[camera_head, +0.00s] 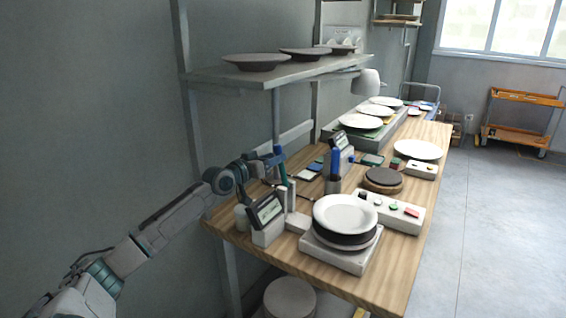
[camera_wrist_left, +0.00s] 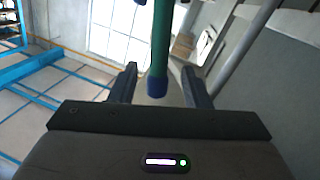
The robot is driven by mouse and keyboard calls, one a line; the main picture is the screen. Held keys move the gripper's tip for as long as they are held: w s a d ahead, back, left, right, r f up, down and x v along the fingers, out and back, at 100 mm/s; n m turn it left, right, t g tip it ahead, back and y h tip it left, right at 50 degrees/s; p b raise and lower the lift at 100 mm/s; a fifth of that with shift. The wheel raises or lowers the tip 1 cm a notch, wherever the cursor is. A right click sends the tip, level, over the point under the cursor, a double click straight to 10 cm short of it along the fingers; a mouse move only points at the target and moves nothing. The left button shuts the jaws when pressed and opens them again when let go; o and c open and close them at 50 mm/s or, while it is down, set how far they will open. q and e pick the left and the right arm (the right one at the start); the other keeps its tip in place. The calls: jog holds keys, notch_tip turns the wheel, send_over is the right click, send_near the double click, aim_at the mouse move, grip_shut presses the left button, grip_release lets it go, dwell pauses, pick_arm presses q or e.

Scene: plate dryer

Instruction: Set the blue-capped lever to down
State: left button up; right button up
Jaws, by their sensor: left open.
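The blue-capped lever shows in the left wrist view as a green rod (camera_wrist_left: 160,35) ending in a blue cap (camera_wrist_left: 157,87). The cap lies between the two fingers of my open left gripper (camera_wrist_left: 158,72), with a gap on each side. In the head view, my left gripper (camera_head: 268,161) is above the left side of the wooden table, close to the blue and teal lever (camera_head: 281,164). The gripper partly covers the lever there, and its base is hard to make out. My right gripper is out of view.
On the table (camera_head: 290,255) stand a tilted display (camera_head: 266,212), a blue cylinder (camera_head: 335,163), a plate stack (camera_head: 346,214) on a scale and a button panel (camera_head: 398,212). A shelf (camera_head: 215,77) with dark plates hangs above the gripper.

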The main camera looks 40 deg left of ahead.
pick_arm(q)
jog(key=shift+w+d+r+b, duration=0.15)
jog(key=shift+w+b, duration=0.15)
jog(key=shift+w, duration=0.9)
jog(key=shift+w+d+f+b, duration=0.15)
jog(key=shift+w+b, duration=0.15)
jog(key=shift+w, duration=0.9)
jog(key=shift+r, duration=0.1)
grip_shut()
